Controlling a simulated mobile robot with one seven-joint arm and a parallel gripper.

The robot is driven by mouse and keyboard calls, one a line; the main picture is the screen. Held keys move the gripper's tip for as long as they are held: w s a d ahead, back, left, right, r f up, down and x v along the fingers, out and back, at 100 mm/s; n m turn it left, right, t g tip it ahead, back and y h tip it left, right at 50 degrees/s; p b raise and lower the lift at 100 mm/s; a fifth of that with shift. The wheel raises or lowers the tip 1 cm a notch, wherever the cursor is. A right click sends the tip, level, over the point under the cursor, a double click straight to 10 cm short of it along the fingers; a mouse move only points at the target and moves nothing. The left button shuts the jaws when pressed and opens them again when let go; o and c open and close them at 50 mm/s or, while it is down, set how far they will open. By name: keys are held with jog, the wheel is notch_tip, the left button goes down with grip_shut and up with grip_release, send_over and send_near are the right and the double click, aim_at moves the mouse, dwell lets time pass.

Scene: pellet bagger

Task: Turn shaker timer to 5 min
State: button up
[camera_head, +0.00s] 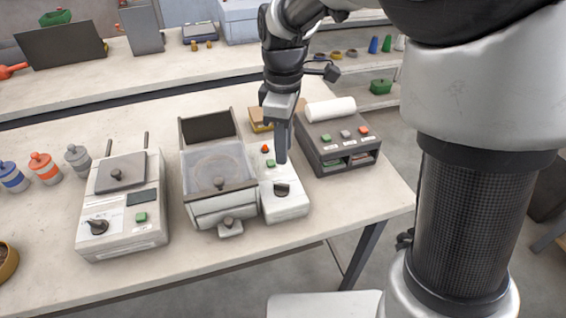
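A machine with a clear-topped tray (214,165) stands mid-table; I take it for the shaker, though its label is unreadable. On its right is a white control box (289,207) with a red button (265,149), a green button (270,163) and a black knob (282,189) near its front. The knob's scale is too small to read. My gripper (281,158) points down over the control box, behind the knob in the picture and apart from it. Its fingers overlap from this side, so I cannot see a gap. No object shows in it.
A lidded white machine (120,205) with its own black knob (97,227) and green button stands left. A dark printer-like box (337,140) with a white roll stands close on the right. Several small bottles (45,168) line the left. The table's front strip is clear.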

aim_at(284, 185)
notch_tip(284, 185, down, 12)
jog(key=shift+r+b, duration=0.2)
jog(key=shift+b, duration=0.35)
jog(key=shift+c, duration=0.4)
grip_shut()
